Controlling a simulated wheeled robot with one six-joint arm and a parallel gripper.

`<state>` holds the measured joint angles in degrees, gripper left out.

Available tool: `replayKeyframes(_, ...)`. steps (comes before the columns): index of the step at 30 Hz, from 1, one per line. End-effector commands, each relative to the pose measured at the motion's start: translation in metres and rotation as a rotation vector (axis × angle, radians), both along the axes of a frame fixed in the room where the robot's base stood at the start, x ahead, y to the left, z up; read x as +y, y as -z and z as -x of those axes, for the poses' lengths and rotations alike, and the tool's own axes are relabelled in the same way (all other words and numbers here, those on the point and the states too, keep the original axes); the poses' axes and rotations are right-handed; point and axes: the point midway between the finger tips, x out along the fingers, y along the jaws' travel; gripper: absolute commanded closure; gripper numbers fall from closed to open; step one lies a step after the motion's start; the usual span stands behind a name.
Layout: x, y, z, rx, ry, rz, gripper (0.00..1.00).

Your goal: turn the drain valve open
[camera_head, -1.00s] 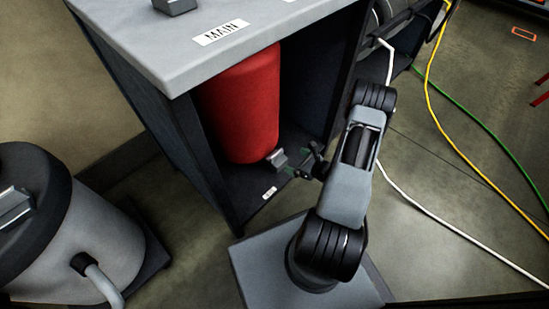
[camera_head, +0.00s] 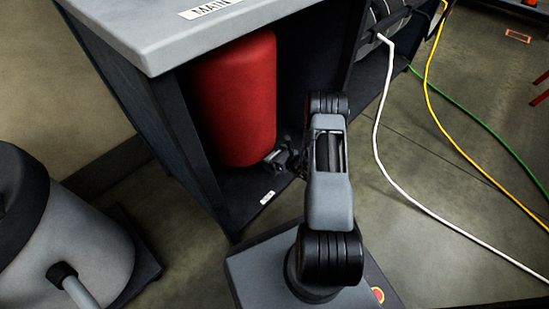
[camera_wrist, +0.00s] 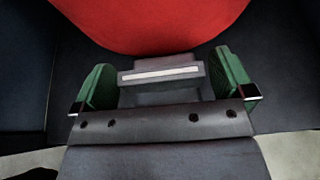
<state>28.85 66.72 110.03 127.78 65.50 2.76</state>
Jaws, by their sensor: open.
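The red tank (camera_head: 235,95) stands in the dark open cabinet bay, and its lower part shows in the wrist view (camera_wrist: 150,22). A small grey drain valve sits at the foot of the tank; its handle (camera_wrist: 162,73) with a pale stripe shows clearly in the wrist view. My gripper (camera_wrist: 167,84) is open, with one green finger on each side of the handle. Gaps show between the handle and both fingers. In the head view, my gripper (camera_head: 285,160) is at the tank's base and partly hides the valve.
The cabinet's left side panel (camera_head: 160,120) and its grey top (camera_head: 150,35) bound the bay. A small white label (camera_head: 267,197) is on the bay's front lip. White (camera_head: 400,185), yellow and green cables run over the floor at right. A grey canister (camera_head: 85,255) stands at left.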

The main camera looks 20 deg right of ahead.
Motion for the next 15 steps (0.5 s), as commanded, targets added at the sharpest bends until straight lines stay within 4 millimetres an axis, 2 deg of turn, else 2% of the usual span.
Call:
replayKeyframes(12, 0.0029, 0.0023, -0.0056, 0.001, 0.000, 0.000, 0.00)
replayKeyframes(15, 0.0029, 0.0022, -0.0055, 0.001, -0.001, -0.001, 0.08)
